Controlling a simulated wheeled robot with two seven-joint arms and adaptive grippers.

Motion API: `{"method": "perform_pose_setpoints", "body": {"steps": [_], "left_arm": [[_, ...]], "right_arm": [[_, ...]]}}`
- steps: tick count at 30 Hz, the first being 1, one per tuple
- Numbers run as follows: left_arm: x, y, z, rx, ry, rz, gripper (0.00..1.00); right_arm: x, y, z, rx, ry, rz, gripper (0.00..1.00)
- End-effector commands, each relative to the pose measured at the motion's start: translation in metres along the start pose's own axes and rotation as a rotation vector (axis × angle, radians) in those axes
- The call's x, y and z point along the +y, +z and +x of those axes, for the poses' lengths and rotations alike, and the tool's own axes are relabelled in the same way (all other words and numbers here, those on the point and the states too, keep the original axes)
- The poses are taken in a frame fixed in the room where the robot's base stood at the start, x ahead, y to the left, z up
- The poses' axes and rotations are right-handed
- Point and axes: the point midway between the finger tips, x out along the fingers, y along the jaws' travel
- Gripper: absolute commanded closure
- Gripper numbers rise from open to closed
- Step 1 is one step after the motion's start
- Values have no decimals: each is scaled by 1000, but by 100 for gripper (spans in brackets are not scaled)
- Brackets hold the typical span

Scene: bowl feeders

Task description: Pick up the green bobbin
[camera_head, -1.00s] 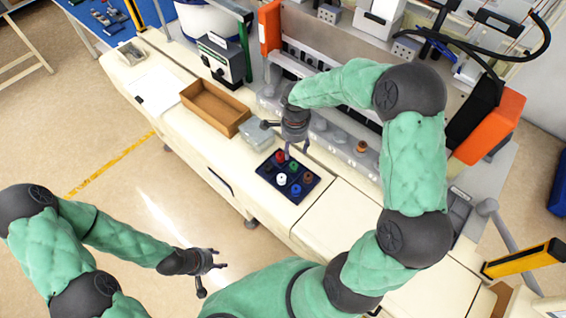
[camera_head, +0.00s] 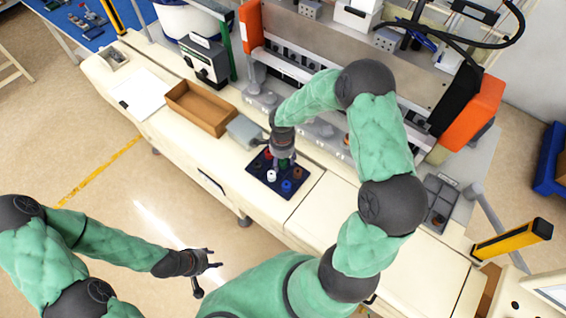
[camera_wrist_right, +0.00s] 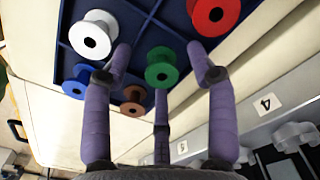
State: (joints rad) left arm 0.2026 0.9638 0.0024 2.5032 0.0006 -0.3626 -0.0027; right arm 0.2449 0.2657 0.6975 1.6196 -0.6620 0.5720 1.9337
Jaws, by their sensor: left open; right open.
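The green bobbin (camera_wrist_right: 161,68) stands in the dark blue tray (camera_head: 257,172) and shows between my right gripper's fingers in the right wrist view. My right gripper (camera_wrist_right: 160,62) is open and empty, with purple fingers spread around the bobbin's outline; I cannot tell whether they touch it. In the head view my right gripper (camera_head: 284,163) is over the far part of the tray and largely hides the green bobbin. My left gripper (camera_head: 214,263) is open and empty, out over the floor, away from the bench.
Red (camera_wrist_right: 215,14), white (camera_wrist_right: 90,38), blue (camera_wrist_right: 77,80) and brown (camera_wrist_right: 132,100) bobbins share the tray, close to the fingers. The feeder machine stands behind.

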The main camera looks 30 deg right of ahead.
Motion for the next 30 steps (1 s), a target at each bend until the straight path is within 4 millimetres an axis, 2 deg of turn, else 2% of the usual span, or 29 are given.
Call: {"method": "perform_pose_setpoints", "body": {"steps": [3, 8, 9, 23, 26, 30], "left_arm": [[0, 0, 0, 0, 0, 0, 54], [0, 0, 0, 0, 0, 0, 54], [0, 0, 0, 0, 0, 0, 54], [0, 0, 1, 0, 0, 0, 54], [-1, 0, 2, 0, 0, 0, 54], [-2, 0, 7, 0, 0, 0, 54]], "right_arm": [[0, 0, 0, 0, 0, 0, 42], [0, 0, 0, 0, 0, 0, 87], [0, 0, 0, 0, 0, 0, 93], [0, 0, -3, 0, 0, 1, 93], [-1, 0, -9, 0, -2, 2, 93], [-2, 0, -29, 0, -6, 2, 93]]}}
